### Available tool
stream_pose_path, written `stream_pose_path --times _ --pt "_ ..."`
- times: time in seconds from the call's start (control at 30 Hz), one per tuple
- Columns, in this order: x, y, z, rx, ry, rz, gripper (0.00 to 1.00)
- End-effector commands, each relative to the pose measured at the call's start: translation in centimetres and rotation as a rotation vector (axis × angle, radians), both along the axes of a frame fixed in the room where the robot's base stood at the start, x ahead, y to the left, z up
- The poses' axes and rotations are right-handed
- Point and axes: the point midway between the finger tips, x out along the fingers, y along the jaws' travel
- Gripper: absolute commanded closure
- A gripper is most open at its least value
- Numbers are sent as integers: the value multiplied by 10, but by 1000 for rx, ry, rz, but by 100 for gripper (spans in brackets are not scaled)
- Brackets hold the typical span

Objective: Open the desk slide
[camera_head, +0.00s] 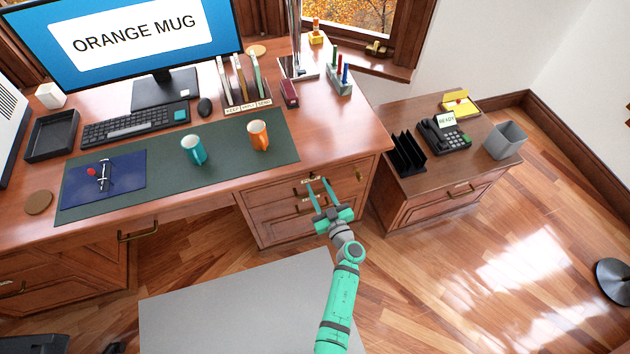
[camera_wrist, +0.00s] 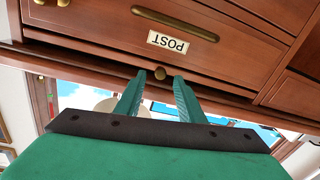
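In the head view my gripper (camera_head: 318,183) is at the desk's right-hand drawers, under the desktop edge; the slide is hard to make out there.
The desktop (camera_head: 330,130) bears a teal mug (camera_head: 193,151), an orange mug (camera_head: 259,136), a keyboard (camera_head: 135,125) and a monitor (camera_head: 140,40) reading ORANGE MUG. A low cabinet (camera_head: 440,207) with a phone stands to the right. The floor before the cabinet is clear.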

Motion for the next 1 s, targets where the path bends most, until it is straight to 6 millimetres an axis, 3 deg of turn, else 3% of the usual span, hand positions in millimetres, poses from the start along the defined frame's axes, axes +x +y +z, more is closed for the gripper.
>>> stream_pose_path --times 0.23,0.6,0.63,0.77,1.0 --pt "26 11 0 0 0 2 65" --pt "31 13 0 0 0 0 65" --pt "31 13 0 0 0 0 67" --pt "31 13 0 0 0 0 98" --pt "29 14 0 0 0 3 100"
